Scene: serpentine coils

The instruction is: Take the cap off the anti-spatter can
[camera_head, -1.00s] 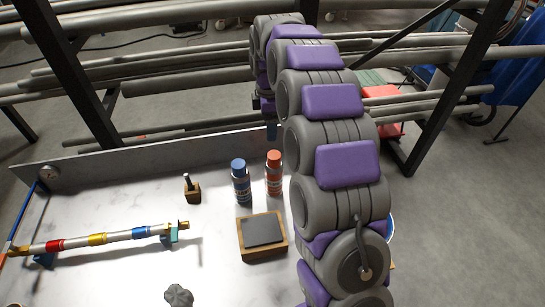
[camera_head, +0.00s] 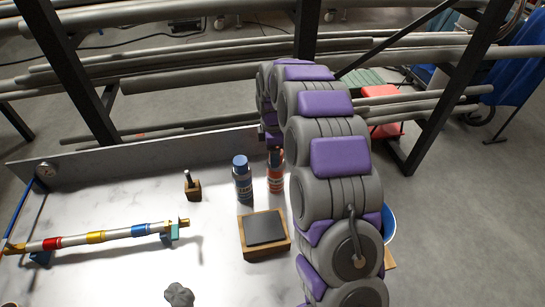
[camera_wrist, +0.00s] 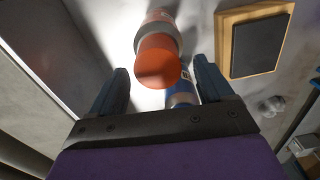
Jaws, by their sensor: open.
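Two spray cans stand upright side by side on the pale bench: one with a blue cap (camera_head: 240,161), one with an orange-red body (camera_head: 275,183). I cannot read which is the anti-spatter can. In the wrist view the orange cap (camera_wrist: 158,62) lies between the two dark fingers of my gripper (camera_wrist: 161,85), which are open and apart, with a gap on both sides. In the head view my gripper is mostly hidden behind my arm, and the orange can's top is partly covered.
A wooden block with a dark pad (camera_head: 264,231) lies in front of the cans. A small wooden holder (camera_head: 193,186) stands left. A banded rod (camera_head: 95,238) rests on supports at left. A grey lump (camera_head: 179,295) lies near the front. A low wall (camera_head: 110,156) edges the bench behind.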

